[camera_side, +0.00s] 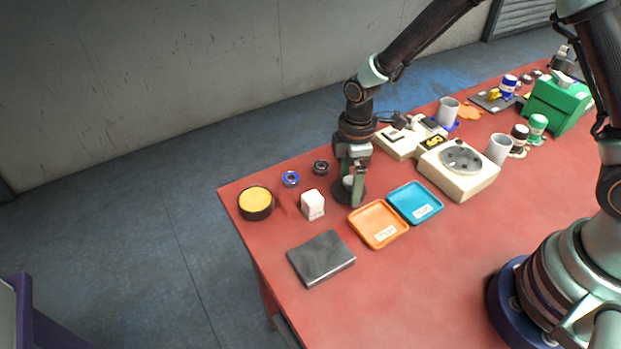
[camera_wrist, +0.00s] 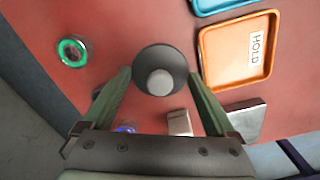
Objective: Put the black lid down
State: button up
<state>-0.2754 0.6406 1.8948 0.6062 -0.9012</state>
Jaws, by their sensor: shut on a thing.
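The black lid (camera_wrist: 147,57) is a round dark disc with a grey knob in the middle. It lies flat between the fingertips of my gripper (camera_wrist: 160,75) in the wrist view. In the side view my gripper (camera_side: 355,185) points straight down and is shut on the lid (camera_side: 347,197), left of the trays. The lid is at or just above the red table; I cannot tell whether it touches. A round black tin with a yellow top (camera_side: 255,202) stands near the table's left corner.
An orange tray (camera_side: 378,224) labelled HOLD and a blue tray (camera_side: 415,202) lie close right of the lid. A white block (camera_side: 312,204), a blue ring (camera_side: 291,179), a dark ring (camera_side: 320,168) and a grey slab (camera_side: 321,258) lie leftward. A green ring (camera_wrist: 72,51) lies near the back edge.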

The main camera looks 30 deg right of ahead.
aim_at(350, 179)
jog(key=shift+f, duration=0.15)
jog(key=o, duration=1)
jog(key=shift+f, duration=0.1)
notch_tip(350, 179, up, 11)
jog(key=s+d+r+m+t, duration=0.5)
jog(key=s+d+r+m, duration=0.5)
jog(key=r+m, duration=0.3)
jog(key=shift+s+d+r+t, duration=0.25)
jog(key=shift+d+r+t, duration=0.1)
jog(key=shift+d, duration=0.15)
